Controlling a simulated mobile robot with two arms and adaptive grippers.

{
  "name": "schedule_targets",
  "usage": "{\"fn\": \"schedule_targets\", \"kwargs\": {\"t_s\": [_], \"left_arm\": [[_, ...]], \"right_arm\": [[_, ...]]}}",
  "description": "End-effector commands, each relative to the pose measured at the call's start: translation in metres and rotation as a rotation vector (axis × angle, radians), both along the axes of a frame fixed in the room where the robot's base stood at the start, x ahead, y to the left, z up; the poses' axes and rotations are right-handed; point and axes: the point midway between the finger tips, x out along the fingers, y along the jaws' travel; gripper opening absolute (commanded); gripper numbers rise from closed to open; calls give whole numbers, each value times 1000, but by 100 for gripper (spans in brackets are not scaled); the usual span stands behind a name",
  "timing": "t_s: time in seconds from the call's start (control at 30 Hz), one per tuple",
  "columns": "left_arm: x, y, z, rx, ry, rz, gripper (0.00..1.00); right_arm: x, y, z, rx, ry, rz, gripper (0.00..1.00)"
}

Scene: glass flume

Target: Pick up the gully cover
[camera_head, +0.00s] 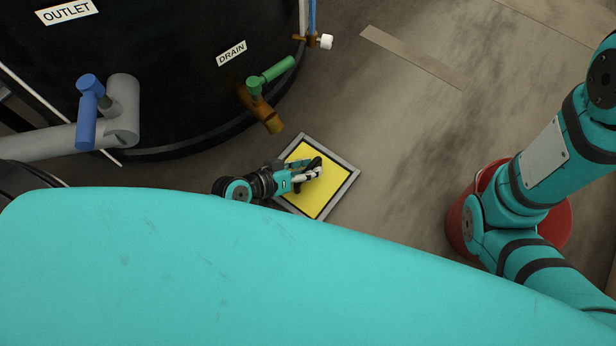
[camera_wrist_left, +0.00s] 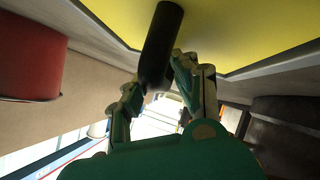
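The gully cover (camera_head: 326,195) is a yellow square plate inside a grey frame (camera_head: 342,193) on the floor, beside the black tank. It has a dark bar handle, which shows as a black cylinder (camera_wrist_left: 162,40) in the left wrist view against the yellow plate (camera_wrist_left: 235,25). My left gripper (camera_head: 308,170) is over the plate. In the left wrist view its fingers (camera_wrist_left: 157,88) lie on both sides of the handle, apparently touching it. I see no clear gap under the plate. My right arm shows at the right, its gripper out of view.
The black tank (camera_head: 180,75) stands at upper left with a green-handled drain valve (camera_head: 270,76) close to the cover. A blue-handled outlet pipe (camera_head: 50,141) is further left. A red bucket (camera_head: 462,228) stands behind my right arm. The floor between cover and bucket is clear.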

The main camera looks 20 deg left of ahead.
Motion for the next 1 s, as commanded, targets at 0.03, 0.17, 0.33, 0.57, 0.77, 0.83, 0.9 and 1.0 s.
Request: {"fn": "schedule_targets", "kwargs": {"t_s": [0.03,0.17,0.33,0.57,0.77,0.83,0.9,1.0], "left_arm": [[0,0,0,0,0,0,29],[0,0,0,0,0,0,14],[0,0,0,0,0,0,0],[-1,0,0,0,0,0,0],[0,0,2,-1,-3,0,0],[0,0,5,-1,-3,0,0],[0,0,12,-1,-3,0,0],[1,0,29,-2,-4,0,0]], "right_arm": [[0,0,0,0,0,0,40],[0,0,0,0,0,0,40],[0,0,0,0,0,0,40],[0,0,0,0,0,-1,40],[0,0,1,0,0,-1,40],[0,0,4,0,0,-1,40],[0,0,10,0,0,-1,40],[0,0,25,0,1,-1,40]]}}
